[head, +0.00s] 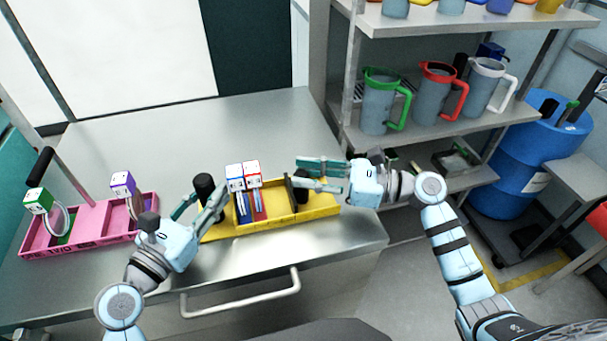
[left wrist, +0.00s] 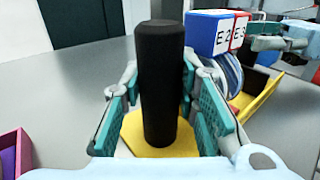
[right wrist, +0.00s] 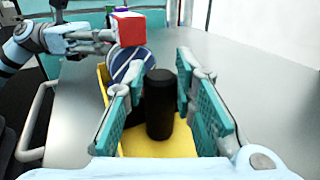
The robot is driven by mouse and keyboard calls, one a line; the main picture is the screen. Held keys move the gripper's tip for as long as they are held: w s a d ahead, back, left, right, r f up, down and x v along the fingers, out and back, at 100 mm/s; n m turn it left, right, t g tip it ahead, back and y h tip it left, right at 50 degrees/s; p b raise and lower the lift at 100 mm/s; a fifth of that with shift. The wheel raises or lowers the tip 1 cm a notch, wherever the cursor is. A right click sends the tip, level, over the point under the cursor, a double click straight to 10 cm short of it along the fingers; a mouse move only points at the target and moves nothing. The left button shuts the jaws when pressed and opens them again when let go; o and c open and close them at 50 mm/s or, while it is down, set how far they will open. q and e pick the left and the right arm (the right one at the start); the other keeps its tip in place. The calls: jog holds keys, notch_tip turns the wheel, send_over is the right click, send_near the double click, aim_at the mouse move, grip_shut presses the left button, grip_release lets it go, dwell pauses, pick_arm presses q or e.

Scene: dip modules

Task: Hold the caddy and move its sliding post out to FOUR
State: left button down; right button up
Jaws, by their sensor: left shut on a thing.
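The yellow caddy (head: 322,211) lies on the steel table's front part, with a black post near each end. My left gripper (head: 205,208) is shut on the left black post (left wrist: 160,85), with one finger on each side of it. The right black post (head: 301,188) stands beside a thin dark upright plate (head: 289,190). My right gripper (head: 308,174) is open, with its fingers on either side of the right post (right wrist: 160,108) and visible gaps. Blue and red disc modules (head: 236,180) (head: 252,176) stand between the posts. No FOUR mark is readable.
A pink caddy (head: 97,218) with green and purple modules stands at the table's left. A shelf (head: 440,130) with jugs stands behind my right arm. The back of the table (head: 200,130) is clear. A blue drum (head: 525,170) stands at the right.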

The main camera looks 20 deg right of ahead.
jog(key=o, duration=0.5)
jog(key=v, duration=1.2)
pick_arm(q)
jog(key=c, duration=1.6)
grip_release()
